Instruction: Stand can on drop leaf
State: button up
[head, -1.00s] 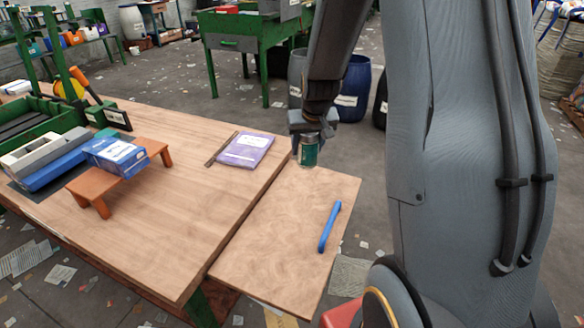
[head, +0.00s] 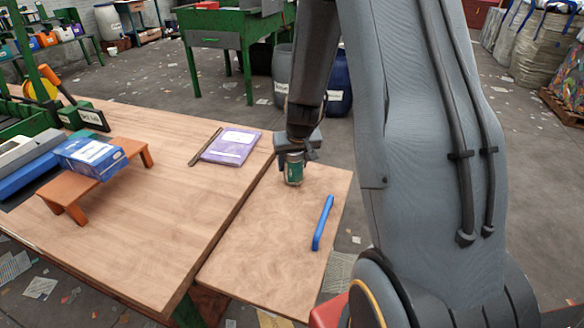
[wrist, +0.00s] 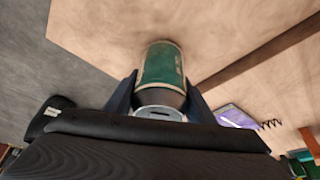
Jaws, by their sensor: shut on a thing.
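The green can (head: 294,170) is upright between the fingers of my gripper (head: 296,157), at the far part of the drop leaf (head: 270,230). In the wrist view the can (wrist: 163,65) sits between both fingers of my gripper (wrist: 160,92), its pale end with a dark opening towards the camera. My gripper is shut on it. The can's lower end is over the leaf; I cannot tell whether it touches the wood. The leaf is a light wooden panel level with the main table.
A blue bar-like object (head: 323,222) lies on the leaf's right side. A purple book (head: 232,146) and a dark stick (head: 205,146) lie on the main table (head: 160,220). A blue box (head: 90,156) rests on an orange stand (head: 130,150). The leaf's near middle is clear.

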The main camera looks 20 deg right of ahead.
jog(key=shift+f, duration=0.15)
jog(key=o, duration=1)
jog(key=p+v, duration=0.3)
jog(key=v, duration=0.9)
jog(key=s+a+r+n+g, duration=0.1)
jog(key=s+a, duration=0.4)
jog(key=s, duration=0.5)
jog(key=s+a+r+n+g+y, duration=0.1)
jog(key=s+a+g, duration=0.2)
jog(key=s+a, duration=0.3)
jog(key=s, duration=0.4)
jog(key=shift+s+a+r, duration=0.2)
jog(key=shift+a, duration=0.15)
